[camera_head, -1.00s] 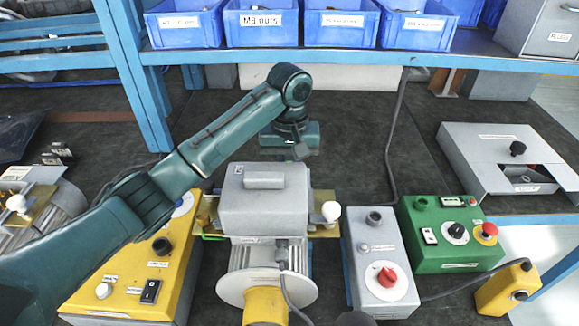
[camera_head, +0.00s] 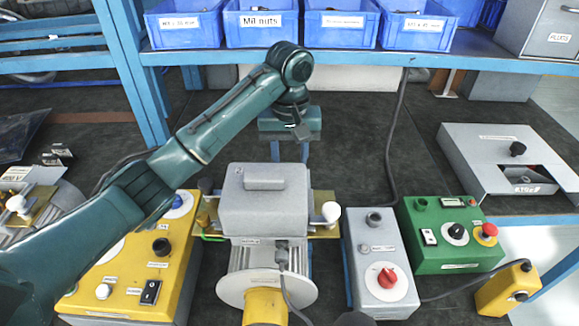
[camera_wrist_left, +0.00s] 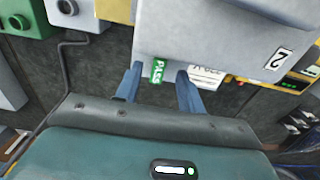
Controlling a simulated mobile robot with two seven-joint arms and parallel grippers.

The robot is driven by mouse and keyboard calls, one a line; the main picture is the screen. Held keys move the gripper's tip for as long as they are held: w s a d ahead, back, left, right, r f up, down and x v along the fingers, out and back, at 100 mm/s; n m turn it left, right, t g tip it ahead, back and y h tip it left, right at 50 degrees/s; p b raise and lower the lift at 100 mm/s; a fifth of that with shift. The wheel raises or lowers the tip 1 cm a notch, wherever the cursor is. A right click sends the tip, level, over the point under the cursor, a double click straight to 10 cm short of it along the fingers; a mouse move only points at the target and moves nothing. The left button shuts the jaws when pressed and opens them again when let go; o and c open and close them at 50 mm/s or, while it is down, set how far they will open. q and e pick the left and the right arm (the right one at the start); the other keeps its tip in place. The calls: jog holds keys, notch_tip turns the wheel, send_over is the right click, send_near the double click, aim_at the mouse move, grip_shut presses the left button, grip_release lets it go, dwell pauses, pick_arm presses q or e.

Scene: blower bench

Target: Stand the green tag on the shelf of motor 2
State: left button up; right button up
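Motor 2 (camera_head: 263,205) is a grey motor with a box on top; in the left wrist view its box (camera_wrist_left: 205,35) bears a "2" label. The green tag (camera_wrist_left: 158,71), marked PASS, is at the box's edge in the left wrist view, beside a white label. It is hidden behind the box in the head view; its exact support cannot be told. My left gripper (camera_head: 290,153) is open behind and above the box, fingers pointing down. In the left wrist view the tag shows between the fingers, with a gap on each side.
A yellow control box (camera_head: 140,265) stands left of the motor. A grey box with a red knob (camera_head: 380,265) and a green control box (camera_head: 448,235) stand right. Blue bins (camera_head: 262,24) line the shelf above. The dark mat behind the motor has free room.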

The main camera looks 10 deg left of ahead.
pick_arm(q)
notch_tip(320, 180, up, 8)
jog(key=shift+r+p, duration=0.2)
jog(key=shift+p, duration=0.1)
